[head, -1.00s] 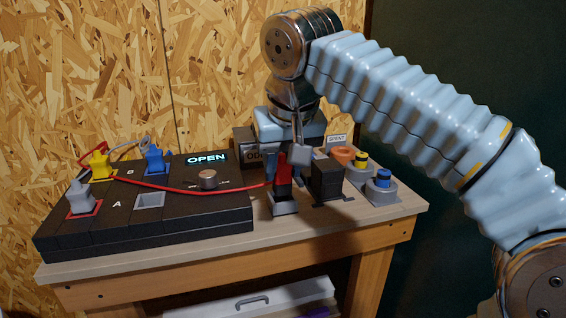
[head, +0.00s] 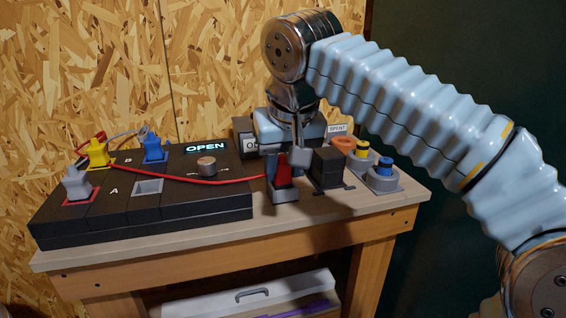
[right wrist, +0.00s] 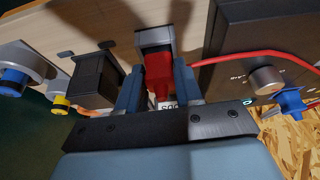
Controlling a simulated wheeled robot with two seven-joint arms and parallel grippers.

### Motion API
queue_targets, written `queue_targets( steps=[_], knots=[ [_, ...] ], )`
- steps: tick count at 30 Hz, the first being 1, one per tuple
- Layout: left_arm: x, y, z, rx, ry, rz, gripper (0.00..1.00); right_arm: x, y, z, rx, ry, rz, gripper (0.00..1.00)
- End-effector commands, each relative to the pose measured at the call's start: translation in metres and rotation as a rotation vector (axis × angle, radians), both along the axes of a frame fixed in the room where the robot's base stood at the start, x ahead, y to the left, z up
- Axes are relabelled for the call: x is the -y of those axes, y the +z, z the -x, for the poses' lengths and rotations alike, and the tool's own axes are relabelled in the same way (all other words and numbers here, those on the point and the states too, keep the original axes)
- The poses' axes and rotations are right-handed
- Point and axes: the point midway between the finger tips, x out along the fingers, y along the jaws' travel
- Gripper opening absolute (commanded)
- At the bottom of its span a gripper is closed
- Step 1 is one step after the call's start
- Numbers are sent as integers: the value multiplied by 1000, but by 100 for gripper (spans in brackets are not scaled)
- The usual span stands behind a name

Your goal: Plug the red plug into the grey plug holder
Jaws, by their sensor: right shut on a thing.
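The red plug (head: 284,172) is between the fingers of my right gripper (head: 280,162), which is shut on it. The plug is upright, with its lower end at the top of the grey plug holder (head: 284,195) on the bench. The right wrist view also shows the red plug (right wrist: 158,70) between both fingers, against the grey holder (right wrist: 153,37). I cannot tell how deep the plug sits in it. My left gripper is not in view.
A black panel (head: 180,208) with a knob (head: 207,167), an empty grey socket (head: 148,187), a grey plug (head: 77,184) and a blue plug (head: 153,148) stands left. A black block (head: 327,168) is close right of the gripper, with blue-topped (head: 384,172) and yellow-topped (head: 361,155) pieces beyond.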

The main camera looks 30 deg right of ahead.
Motion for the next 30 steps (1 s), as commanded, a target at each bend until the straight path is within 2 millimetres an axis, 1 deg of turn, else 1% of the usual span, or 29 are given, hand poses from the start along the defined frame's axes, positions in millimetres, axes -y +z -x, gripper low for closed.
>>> queue_targets(
  steps=[5,6,8,9,11,19,22,26,30],
  knots=[
    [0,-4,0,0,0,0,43,0,-6,0,-1,0,0,6],
    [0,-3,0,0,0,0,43,0,-4,0,-1,0,0,41],
    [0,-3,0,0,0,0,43,0,-4,0,-1,0,0,50],
    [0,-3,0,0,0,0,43,0,-4,0,-1,0,0,57],
    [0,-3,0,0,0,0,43,0,-4,0,-1,0,0,65],
    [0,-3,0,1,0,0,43,0,-4,0,-1,0,0,65],
    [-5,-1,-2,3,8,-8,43,0,-1,1,0,0,0,65],
    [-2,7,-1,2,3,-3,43,-3,22,9,2,1,0,65],
    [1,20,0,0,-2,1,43,-6,56,22,3,2,-1,65]
  ],
)
